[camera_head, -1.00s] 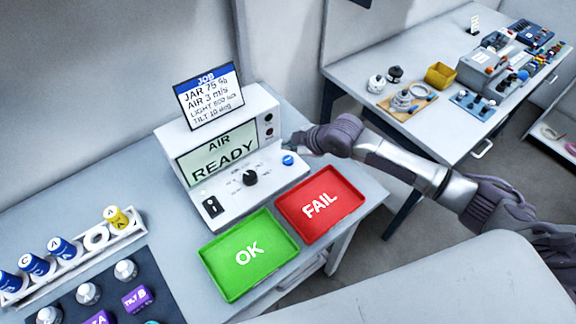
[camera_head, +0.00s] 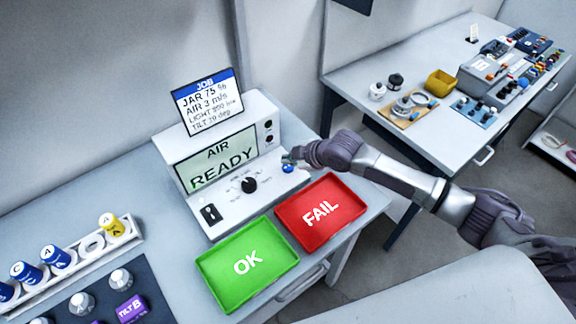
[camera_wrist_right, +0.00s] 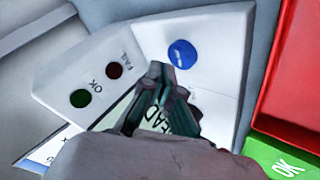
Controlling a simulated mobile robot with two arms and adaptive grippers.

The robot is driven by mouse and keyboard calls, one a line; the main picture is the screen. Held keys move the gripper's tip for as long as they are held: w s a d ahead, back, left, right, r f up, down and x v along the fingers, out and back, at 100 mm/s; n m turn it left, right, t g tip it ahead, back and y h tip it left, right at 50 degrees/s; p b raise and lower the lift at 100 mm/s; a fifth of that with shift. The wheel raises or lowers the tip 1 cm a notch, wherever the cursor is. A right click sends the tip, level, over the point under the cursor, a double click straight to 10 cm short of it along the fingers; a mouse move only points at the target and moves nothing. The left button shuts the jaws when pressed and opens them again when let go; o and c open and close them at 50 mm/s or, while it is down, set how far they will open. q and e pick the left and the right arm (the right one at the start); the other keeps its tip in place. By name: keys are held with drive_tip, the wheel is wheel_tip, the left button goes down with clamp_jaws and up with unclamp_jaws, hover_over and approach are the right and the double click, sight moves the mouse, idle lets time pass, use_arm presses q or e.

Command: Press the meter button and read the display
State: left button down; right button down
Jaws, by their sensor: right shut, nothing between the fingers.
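The white meter (camera_head: 262,108) stands on the bench. Its display (camera_head: 217,166) reads "AIR READY". A black dial (camera_head: 249,185) sits on its sloped front, with a blue button (camera_head: 288,169) at the right end. My right gripper (camera_head: 288,157) is shut and empty, its tips just behind the button in the head view. In the right wrist view the closed tips (camera_wrist_right: 160,72) are close beside the blue button (camera_wrist_right: 182,53), which shows uncovered. I cannot tell whether they touch the meter. The OK lamp (camera_wrist_right: 80,98) and FAIL lamp (camera_wrist_right: 115,71) look dark. My left gripper is not in view.
A green OK tray (camera_head: 225,290) and a red FAIL tray (camera_head: 320,235) lie in front of the meter. A job sign (camera_head: 208,100) stands on top. A sensor rack (camera_head: 75,262) is at left. A second table (camera_head: 440,130) with parts stands at right.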

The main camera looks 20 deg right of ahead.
sight(290, 168)
drive_tip(key=shift+f, duration=0.15)
idle(0.6)
drive_tip(key=shift+f, duration=0.3)
drive_tip(key=shift+f+b, duration=0.35)
drive_tip(key=shift+f, duration=0.15)
idle(0.8)
drive_tip(key=shift+r, duration=0.15)
drive_tip(key=shift+r+p, duration=0.8)
drive_tip(key=shift+p, duration=0.15)
wheel_tip(290, 168, up, 5)
drive_tip(key=p, duration=0.4)
drive_tip(key=shift+p, duration=0.4)
